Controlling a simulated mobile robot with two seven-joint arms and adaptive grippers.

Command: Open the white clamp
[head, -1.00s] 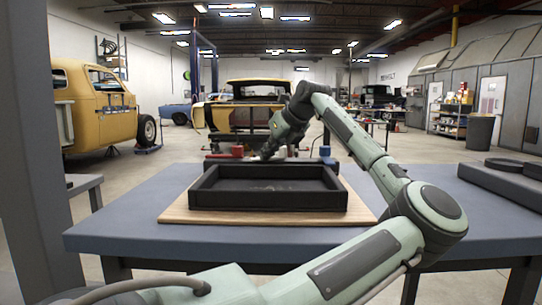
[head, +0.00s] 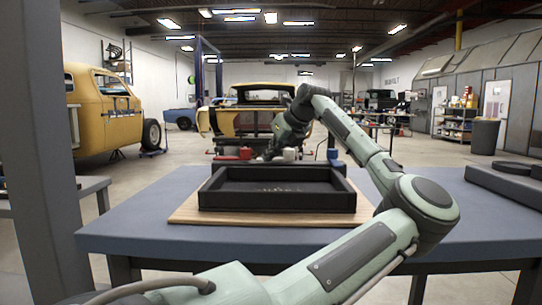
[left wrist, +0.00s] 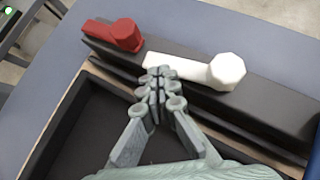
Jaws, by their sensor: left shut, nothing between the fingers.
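The white clamp (left wrist: 226,71) lies on a dark bar behind the tray; its round knob is at the right and its lever points left in the left wrist view. In the head view a small part of the white clamp (head: 289,154) shows just right of my left gripper (head: 269,155). In the left wrist view my left gripper (left wrist: 158,82) is shut and empty, its fingertips at the lever's left end. I cannot tell if they touch it. The right gripper is not in view.
A red clamp (left wrist: 115,36) sits left of the white one on the bar (left wrist: 275,111). A blue clamp (head: 332,154) is at the bar's right end. Dark blocks (head: 506,184) lie at the table's right.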

